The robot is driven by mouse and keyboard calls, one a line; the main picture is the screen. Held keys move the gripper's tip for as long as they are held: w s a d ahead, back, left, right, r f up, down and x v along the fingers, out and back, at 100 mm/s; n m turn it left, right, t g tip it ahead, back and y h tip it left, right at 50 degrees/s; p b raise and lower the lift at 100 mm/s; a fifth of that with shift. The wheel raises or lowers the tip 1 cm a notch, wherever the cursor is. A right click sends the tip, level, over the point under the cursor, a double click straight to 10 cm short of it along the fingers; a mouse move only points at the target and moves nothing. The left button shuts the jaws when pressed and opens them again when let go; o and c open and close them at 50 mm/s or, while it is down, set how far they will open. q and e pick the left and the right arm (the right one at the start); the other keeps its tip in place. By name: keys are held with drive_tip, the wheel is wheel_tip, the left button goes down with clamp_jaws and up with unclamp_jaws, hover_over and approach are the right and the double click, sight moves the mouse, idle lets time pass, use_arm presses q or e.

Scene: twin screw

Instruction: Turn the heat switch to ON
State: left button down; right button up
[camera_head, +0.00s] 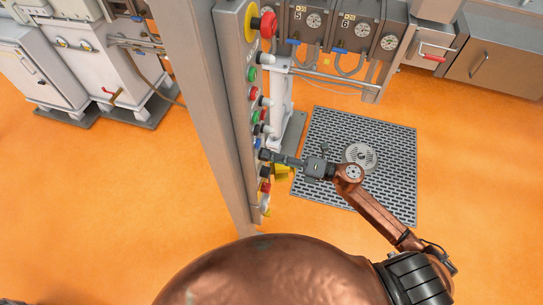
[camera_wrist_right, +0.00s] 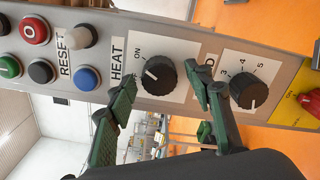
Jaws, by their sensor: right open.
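The heat switch (camera_wrist_right: 158,77) is a round black knob on a white plate in the right wrist view. The plate reads HEAT on its left side, with ON printed above the knob. A small white mark shows on the knob's left part. My right gripper (camera_wrist_right: 160,76) is open, with one green-black finger left of the knob and one right of it. Whether either finger touches the knob is unclear. In the head view my right gripper (camera_head: 272,157) is at the control panel (camera_head: 251,95) and hides the switch there. My left gripper is out of view.
Right of the heat switch is a second black numbered knob (camera_wrist_right: 248,90). To the left are a blue button (camera_wrist_right: 87,78), a white RESET button (camera_wrist_right: 83,36) and a red button (camera_wrist_right: 34,30). A floor grate (camera_head: 395,150) lies right of the panel.

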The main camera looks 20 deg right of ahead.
drive_tip(key=v, duration=1.2)
drive_tip(key=w+d+f+m+t+h, duration=0.2)
drive_tip(key=w+d+f+m+h, duration=0.15)
drive_tip(key=d+f+m, duration=0.5)
drive_tip(key=w+d+f+m+t+h, duration=0.3)
drive_tip(key=d+f+m+h, duration=0.25)
drive_tip(key=f, duration=0.55)
drive_tip(key=s+d+f+m+g+h, duration=0.1)
drive_tip(key=s+d+f+m+h, duration=0.25)
drive_tip(key=f, duration=0.75)
drive_tip(key=s+d+f+m+g+h, duration=0.2)
drive_tip(key=s+d+f+m, duration=0.25)
drive_tip(key=f, duration=0.65)
drive_tip(key=s+a+f+m+g+h, duration=0.1)
drive_tip(key=s+a+f+m+g, duration=0.25)
drive_tip(key=s+f, duration=0.9)
drive_tip(key=s+a+f+m+g, duration=0.3)
drive_tip(key=s+f+m+g, duration=0.15)
drive_tip(key=s+f, duration=0.8)
drive_tip(key=s+a+f+m+g, duration=0.1)
drive_tip(key=s+a+f, duration=0.1)
drive_tip(key=s, duration=0.5)
drive_tip(key=s+a+f+m+g, duration=0.1)
drive_tip(key=s+a+f+g, duration=0.1)
drive_tip(key=s+a, duration=0.2)
drive_tip(key=s, duration=0.3)
drive_tip(key=shift+a+m, duration=0.3)
drive_tip(key=shift+m, duration=0.1)
